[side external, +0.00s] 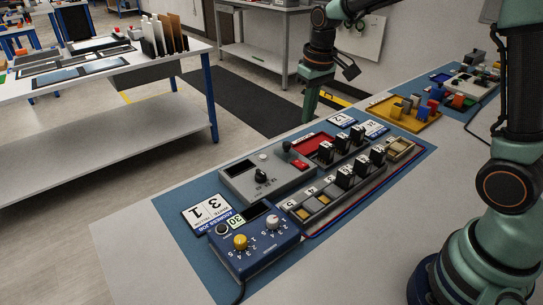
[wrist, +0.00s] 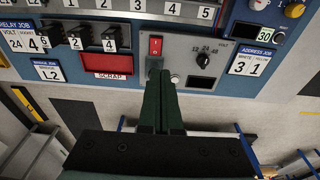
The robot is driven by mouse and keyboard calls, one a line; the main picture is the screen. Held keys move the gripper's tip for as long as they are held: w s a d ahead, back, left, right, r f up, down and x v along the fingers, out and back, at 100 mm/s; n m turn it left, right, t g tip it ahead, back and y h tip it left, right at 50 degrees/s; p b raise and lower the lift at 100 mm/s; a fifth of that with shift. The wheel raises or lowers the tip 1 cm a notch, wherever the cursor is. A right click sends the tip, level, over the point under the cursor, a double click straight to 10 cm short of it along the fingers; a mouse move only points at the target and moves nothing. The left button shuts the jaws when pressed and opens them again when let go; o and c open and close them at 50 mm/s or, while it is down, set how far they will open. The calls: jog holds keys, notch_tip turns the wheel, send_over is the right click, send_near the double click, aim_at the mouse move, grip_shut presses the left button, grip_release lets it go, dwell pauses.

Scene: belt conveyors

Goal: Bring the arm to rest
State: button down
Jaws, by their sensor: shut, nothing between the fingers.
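My gripper (side external: 308,117) hangs over the far edge of the bench in the side external view, pointing down, with its green fingers together. In the wrist view my gripper (wrist: 162,75) shows its two fingers side by side, shut and empty. In that view the fingertips overlap the edge of a grey control box (wrist: 215,80) beside a red switch (wrist: 155,46). The same control box (side external: 238,185) stands on a blue mat in the side external view, and the fingers look apart from it there. The fingers hide part of the box's edge.
A blue box (side external: 254,246) with knobs sits in front. A rack (side external: 318,214) with several black relays lies alongside, near a red scrap tray (side external: 313,146). A yellow tray (side external: 410,121) with coloured blocks stands farther back. The bench's near left corner (side external: 125,245) is bare.

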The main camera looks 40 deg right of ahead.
jog(key=s+a+r+t, duration=0.1)
jog(key=s+r+t, duration=0.1)
jog(key=s, duration=0.5)
jog(key=s+a+r+t, duration=0.1)
jog(key=s+r, duration=0.3)
jog(key=s, duration=0.4)
jog(key=shift+s+a+r+t, duration=0.2)
jog(key=shift+s+t, duration=0.1)
jog(key=shift+t, duration=0.3)
